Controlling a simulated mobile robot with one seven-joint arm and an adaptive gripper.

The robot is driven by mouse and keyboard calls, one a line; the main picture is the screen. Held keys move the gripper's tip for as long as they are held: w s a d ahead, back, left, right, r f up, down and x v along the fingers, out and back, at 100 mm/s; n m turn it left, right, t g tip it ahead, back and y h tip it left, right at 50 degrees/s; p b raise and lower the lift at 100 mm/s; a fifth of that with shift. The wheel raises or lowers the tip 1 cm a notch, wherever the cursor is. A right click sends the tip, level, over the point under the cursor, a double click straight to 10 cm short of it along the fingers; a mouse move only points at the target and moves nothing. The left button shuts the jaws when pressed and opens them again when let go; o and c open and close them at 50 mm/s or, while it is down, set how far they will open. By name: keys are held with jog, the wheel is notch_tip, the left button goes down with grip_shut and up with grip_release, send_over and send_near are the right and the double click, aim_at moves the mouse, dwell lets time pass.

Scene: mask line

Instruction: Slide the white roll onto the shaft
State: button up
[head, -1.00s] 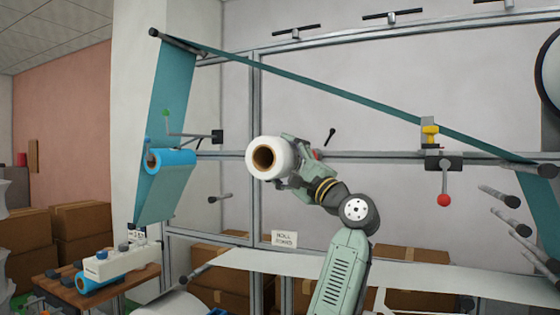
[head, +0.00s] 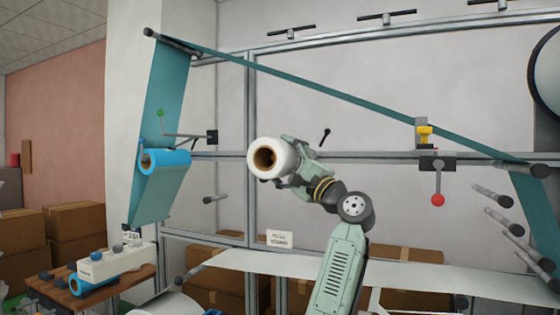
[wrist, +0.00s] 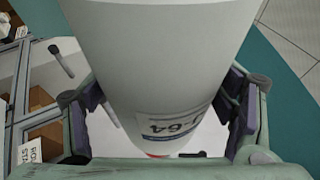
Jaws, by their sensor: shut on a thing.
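The white roll (head: 276,158) has a brown core with an open bore facing toward the left front in the head view. My gripper (head: 295,160) is shut on it from the right and holds it in the air. In the wrist view the roll (wrist: 165,50) fills the middle, with a printed label on its side and a gripper finger pad on each side. A bare dark shaft (head: 215,198) sticks out from the frame, lower left of the roll and apart from it. Which shaft the task means is not clear, as several similar bars (head: 490,195) show at the right.
A teal web runs over a blue roll (head: 165,160) at the left and slopes down across the frame to the right. A red-knobbed lever (head: 438,199) hangs at the right. A wooden table (head: 120,285) and cardboard boxes (head: 75,220) stand at lower left. A small sign (head: 280,238) is below the roll.

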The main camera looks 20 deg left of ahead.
jog(key=shift+w+d, duration=0.1)
jog(key=shift+w, duration=1.2)
jog(key=shift+w+d+r, duration=0.1)
jog(key=shift+w, duration=1.15)
jog(key=shift+w+d, duration=0.1)
jog(key=shift+w, duration=1.1)
jog(key=shift+w, duration=0.15)
